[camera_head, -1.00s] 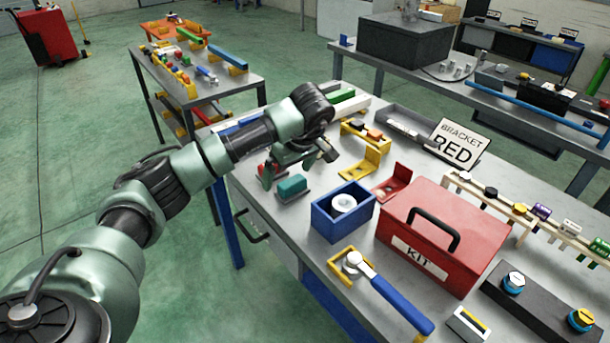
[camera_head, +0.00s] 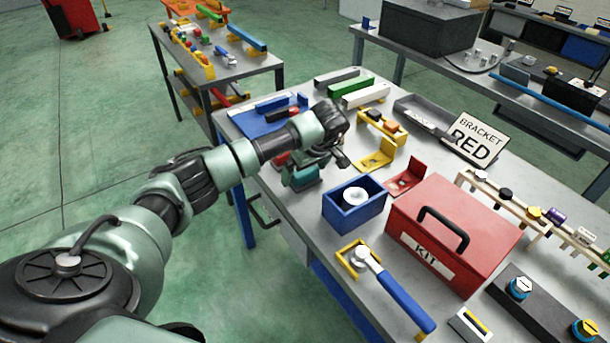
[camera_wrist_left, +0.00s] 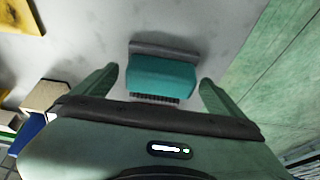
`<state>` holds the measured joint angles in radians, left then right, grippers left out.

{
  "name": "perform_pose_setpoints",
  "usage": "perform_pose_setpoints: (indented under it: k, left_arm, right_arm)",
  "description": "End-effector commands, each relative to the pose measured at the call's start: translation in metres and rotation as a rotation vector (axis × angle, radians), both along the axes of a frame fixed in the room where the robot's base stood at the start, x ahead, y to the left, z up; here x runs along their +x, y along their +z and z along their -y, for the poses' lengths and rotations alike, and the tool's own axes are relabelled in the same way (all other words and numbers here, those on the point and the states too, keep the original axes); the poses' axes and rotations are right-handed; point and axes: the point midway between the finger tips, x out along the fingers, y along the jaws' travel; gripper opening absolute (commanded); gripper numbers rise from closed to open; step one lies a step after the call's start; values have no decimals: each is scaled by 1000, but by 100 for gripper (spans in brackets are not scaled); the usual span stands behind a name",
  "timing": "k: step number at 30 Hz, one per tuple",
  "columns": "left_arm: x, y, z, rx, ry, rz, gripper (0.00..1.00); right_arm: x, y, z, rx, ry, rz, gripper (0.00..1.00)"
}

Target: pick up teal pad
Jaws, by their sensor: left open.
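The teal pad (camera_wrist_left: 162,76) is a small teal block with a grey strip along its far side and dark bristles on its near side. It lies on the grey workbench in the left wrist view. My left gripper (camera_wrist_left: 158,85) is open, with one finger on each side of the pad and a gap between each finger and the pad. In the head view my left gripper (camera_head: 300,172) is above the bench, and the pad (camera_head: 308,177) is partly hidden by it. My right gripper is not in view.
A blue box (camera_head: 347,213) with a white round part stands to the right of the pad. A red kit box (camera_head: 452,238), a red bracket (camera_head: 404,184) and a yellow bracket (camera_head: 375,157) are further right. The bench edge is close on the pad's left.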

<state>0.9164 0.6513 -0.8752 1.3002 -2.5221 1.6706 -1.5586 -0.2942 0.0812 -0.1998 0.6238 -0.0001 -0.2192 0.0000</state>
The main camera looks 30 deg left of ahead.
Motion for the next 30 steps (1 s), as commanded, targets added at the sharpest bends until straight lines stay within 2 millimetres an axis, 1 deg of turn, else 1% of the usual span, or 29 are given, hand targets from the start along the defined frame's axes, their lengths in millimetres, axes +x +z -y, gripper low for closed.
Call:
perform_pose_setpoints:
  k: [2, 5, 6, 8, 9, 10, 18, 23, 26, 29, 30]
  left_arm:
    - [0, 0, 0, 0, 0, 0, 100]
    - [0, 0, 0, 0, 0, 0, 75]
    - [0, 0, 0, 0, 0, 0, 64]
    - [0, 0, 0, 0, 0, 0, 47]
    - [0, 0, 0, 0, 0, 0, 36]
    - [0, 0, 0, 0, 0, 0, 28]
    - [0, 2, 0, 1, 0, 1, 27]
    - [1, 11, -1, 2, 0, 4, 27]
    - [1, 25, -1, 1, 0, 5, 27]
    - [2, 44, -1, 1, 0, 7, 27]
    - [2, 55, -1, 2, 0, 8, 27]
  right_arm:
    - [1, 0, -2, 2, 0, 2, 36]
    - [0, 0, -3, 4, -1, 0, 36]
    - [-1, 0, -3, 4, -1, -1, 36]
    - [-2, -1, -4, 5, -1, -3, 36]
    - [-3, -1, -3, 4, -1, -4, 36]
    - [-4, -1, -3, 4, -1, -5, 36]
    - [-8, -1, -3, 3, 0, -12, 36]
    - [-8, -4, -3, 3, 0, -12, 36]
    - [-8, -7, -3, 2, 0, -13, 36]
    - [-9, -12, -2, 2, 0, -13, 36]
    - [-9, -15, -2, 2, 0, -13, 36]
